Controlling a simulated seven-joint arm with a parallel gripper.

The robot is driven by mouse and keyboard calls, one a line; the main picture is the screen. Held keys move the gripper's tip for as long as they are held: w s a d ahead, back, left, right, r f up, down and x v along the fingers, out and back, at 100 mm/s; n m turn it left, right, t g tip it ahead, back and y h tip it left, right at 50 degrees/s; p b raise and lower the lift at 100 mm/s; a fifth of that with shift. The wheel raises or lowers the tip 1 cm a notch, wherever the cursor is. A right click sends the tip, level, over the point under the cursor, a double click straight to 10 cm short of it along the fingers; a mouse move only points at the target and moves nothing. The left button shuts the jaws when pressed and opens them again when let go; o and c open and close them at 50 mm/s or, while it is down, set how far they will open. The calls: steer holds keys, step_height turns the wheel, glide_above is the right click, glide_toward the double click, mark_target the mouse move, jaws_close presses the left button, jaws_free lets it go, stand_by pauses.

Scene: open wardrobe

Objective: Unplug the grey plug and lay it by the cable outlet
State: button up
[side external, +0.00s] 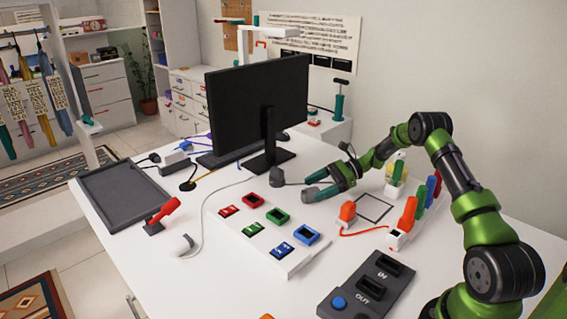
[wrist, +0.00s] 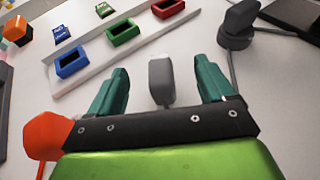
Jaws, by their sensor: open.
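My gripper (side external: 311,184) is open and low over the white desk, to the right of the monitor's foot. In the wrist view its teal fingers (wrist: 162,82) stand on either side of a light grey plug-like block (wrist: 161,72) with a narrower lower end; clear gaps show on both sides. In the side view I cannot make this block out. A darker grey block (side external: 278,177) stands left of my fingers; in the wrist view this block (wrist: 240,16) sits above a rounded base with a cable. I cannot tell for certain which is the grey plug or which part is the outlet.
A white board (side external: 268,249) with red, green and blue sockets lies in front of my gripper. The monitor (side external: 258,100) stands behind left. A dark tray (side external: 124,205) lies far left.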

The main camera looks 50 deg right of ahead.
steer(key=shift+s+d+r, duration=0.25)
steer(key=shift+d+r, duration=0.2)
steer(key=shift+r, duration=0.4)
steer(key=shift+s+d+r, duration=0.25)
steer(key=shift+d+r, duration=0.15)
steer(key=shift+r, duration=0.45)
steer(key=shift+s+d+r, duration=0.25)
steer(key=shift+d+r, duration=0.2)
steer(key=shift+r, duration=0.4)
steer(key=s+a+r+n+g+h, duration=0.2)
steer(key=s+a+r+n, duration=0.15)
steer(key=a+r, duration=0.4)
steer(key=s+a+r+n+g+h, duration=0.2)
steer(key=s+a+r+n+h, duration=0.1)
steer(key=a+r+n, duration=0.4)
steer(key=s+a+r+n+t+h, duration=0.1)
steer(key=s+a+n, duration=0.3)
steer(key=s, duration=0.5)
steer(key=s+a+r+n+t+h, duration=0.1)
steer(key=s+a+n+t+h, duration=0.2)
steer(key=s, duration=0.6)
steer(key=shift+a+r+n+h, duration=0.35)
steer(key=shift+a+n+h, duration=0.25)
steer(key=shift+a+n, duration=0.65)
